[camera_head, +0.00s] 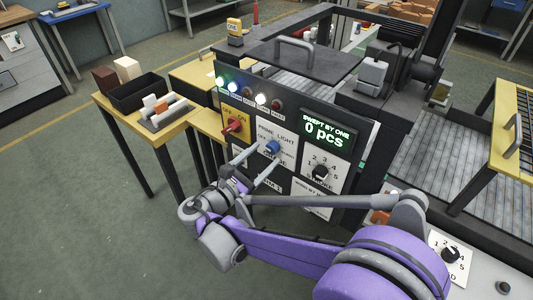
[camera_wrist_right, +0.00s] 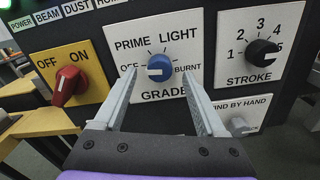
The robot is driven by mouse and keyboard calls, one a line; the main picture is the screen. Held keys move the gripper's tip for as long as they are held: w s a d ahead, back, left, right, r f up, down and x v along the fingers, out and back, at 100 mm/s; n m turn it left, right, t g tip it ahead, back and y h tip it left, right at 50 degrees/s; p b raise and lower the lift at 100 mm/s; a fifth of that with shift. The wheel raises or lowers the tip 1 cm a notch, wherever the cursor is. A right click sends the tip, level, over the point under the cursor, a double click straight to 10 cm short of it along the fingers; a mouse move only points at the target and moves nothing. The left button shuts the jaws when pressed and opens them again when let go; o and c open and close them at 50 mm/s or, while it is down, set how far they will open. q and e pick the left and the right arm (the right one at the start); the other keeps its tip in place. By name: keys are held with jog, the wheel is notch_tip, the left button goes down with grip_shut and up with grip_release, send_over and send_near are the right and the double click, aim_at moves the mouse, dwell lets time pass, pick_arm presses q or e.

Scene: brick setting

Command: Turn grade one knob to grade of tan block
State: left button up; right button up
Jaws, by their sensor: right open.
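The blue grade knob (camera_wrist_right: 160,68) sits on a white plate marked OFF, PRIME, LIGHT and BURNT; it also shows in the head view (camera_head: 272,147). Which mark it points at is too small to tell surely. My right gripper (camera_wrist_right: 159,76) is open, one finger on each side of the knob in the wrist view; contact is not clear. In the head view the gripper (camera_head: 256,163) reaches toward the panel. The tan block (camera_head: 127,68) stands beside a dark brown block (camera_head: 105,79) on the yellow side table (camera_head: 177,133). My left gripper is not in view.
A red OFF/ON knob (camera_wrist_right: 68,86) is left of the grade plate, a black stroke knob (camera_wrist_right: 261,52) right. A grey hand-wind part (camera_wrist_right: 240,126) is low right. A black tray (camera_head: 140,95) and a rack of small pieces (camera_head: 165,112) are on the side table.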

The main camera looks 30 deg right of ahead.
jog(key=shift+x, duration=1.1)
grip_shut()
